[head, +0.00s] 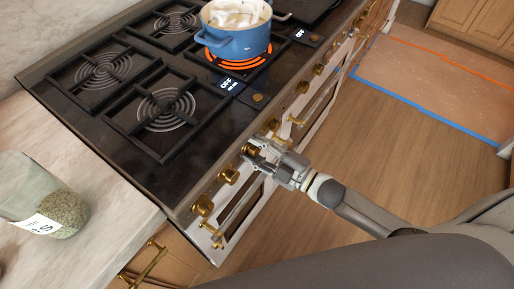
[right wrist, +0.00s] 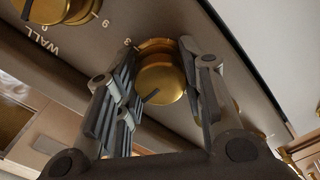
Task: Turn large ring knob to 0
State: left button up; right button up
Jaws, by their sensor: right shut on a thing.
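My right gripper (head: 262,155) is at the stove's front panel, with its fingers around a gold knob (head: 250,149). In the right wrist view the held knob (right wrist: 162,80) sits between the two dark fingers, with a dark pointer mark on its face. A "3" is printed beside it; I cannot read which label, if any, names this knob. Another gold knob (right wrist: 50,8) at the upper left has "9" and "WALL" near it. My left gripper is not in view.
Small displays on the cooktop read OFF. More gold knobs (head: 202,206) and handles (head: 212,229) line the front. A glass jar (head: 40,200) stands on the left counter. The wooden floor (head: 330,150) is clear.

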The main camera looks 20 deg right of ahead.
dwell(0.3)
jog(key=o, duration=1)
jog(key=shift+o, duration=0.2)
jog(key=v, duration=1.2)
